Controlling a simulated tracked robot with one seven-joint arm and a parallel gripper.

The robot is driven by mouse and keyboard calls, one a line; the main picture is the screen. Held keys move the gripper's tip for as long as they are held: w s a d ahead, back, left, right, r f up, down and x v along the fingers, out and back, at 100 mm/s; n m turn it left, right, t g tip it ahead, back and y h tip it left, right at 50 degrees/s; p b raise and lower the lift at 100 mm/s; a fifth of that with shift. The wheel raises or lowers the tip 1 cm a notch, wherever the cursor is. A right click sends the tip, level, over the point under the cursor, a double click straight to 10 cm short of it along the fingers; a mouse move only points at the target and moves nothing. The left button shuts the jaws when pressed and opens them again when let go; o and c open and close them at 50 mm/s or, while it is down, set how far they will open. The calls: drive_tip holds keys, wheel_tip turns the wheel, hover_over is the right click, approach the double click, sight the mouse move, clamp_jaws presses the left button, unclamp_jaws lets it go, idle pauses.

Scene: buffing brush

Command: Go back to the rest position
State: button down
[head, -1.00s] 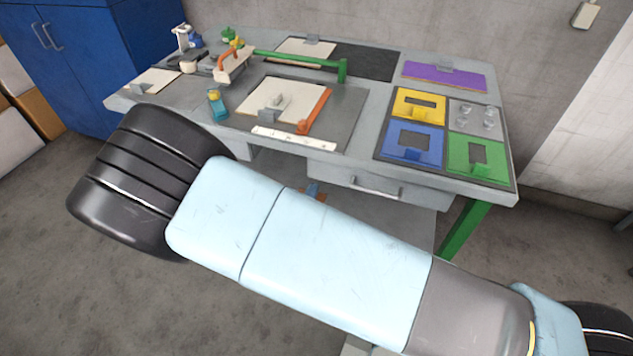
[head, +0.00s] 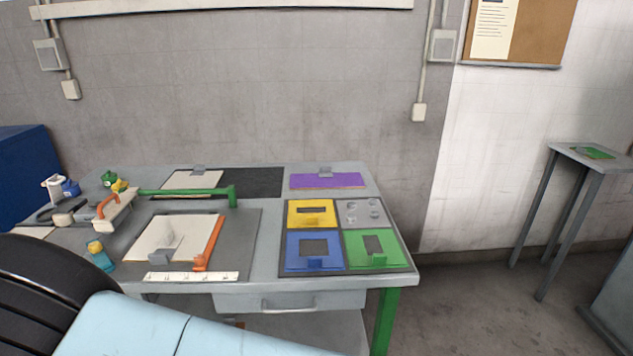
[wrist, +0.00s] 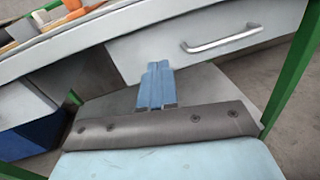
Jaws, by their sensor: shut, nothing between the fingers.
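My gripper (wrist: 157,86) shows in the wrist view as two blue fingers, shut together with nothing between them. It is in front of the workbench, below the tabletop edge and to the left of the drawer handle (wrist: 222,39). It touches nothing that I can see. In the head view my gripper is out of the picture. Only part of my arm shows there, at the lower left, in front of the workbench (head: 262,290).
The bench top carries a white board with an orange strip (head: 208,243), a green bar (head: 185,191), yellow, blue and green panels (head: 372,262), and a purple plate (head: 327,180). A small side table (head: 592,156) stands at the right. Floor (head: 470,310) is clear between them.

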drive_tip(key=w+d+r+m+g+h, duration=0.2)
drive_tip(key=w+d+r+m+g, duration=0.15)
drive_tip(key=d+r+m, duration=0.45)
drive_tip(key=w+d+r+m+g+h, duration=0.3)
drive_tip(key=d+r+m+g, duration=0.25)
drive_tip(key=d, duration=0.45)
drive_tip(key=w+d+r+m+g+h, duration=0.2)
drive_tip(key=w+d+r+m+g, duration=0.25)
drive_tip(key=d+r, duration=0.35)
drive_tip(key=s+d+r+m+t+y, duration=0.1)
drive_tip(key=s+d+r+m+y, duration=0.3)
drive_tip(key=s+d+r+m, duration=0.3)
drive_tip(key=s+d+r+m+y, duration=0.4)
drive_tip(key=s+d+r+m, duration=0.3)
drive_tip(key=d, duration=0.5)
wheel_tip(320, 180, up, 3)
drive_tip(key=shift+s+r+m+t+y, duration=0.1)
drive_tip(key=shift+s+m+t+y, duration=0.25)
drive_tip(key=shift+m, duration=0.65)
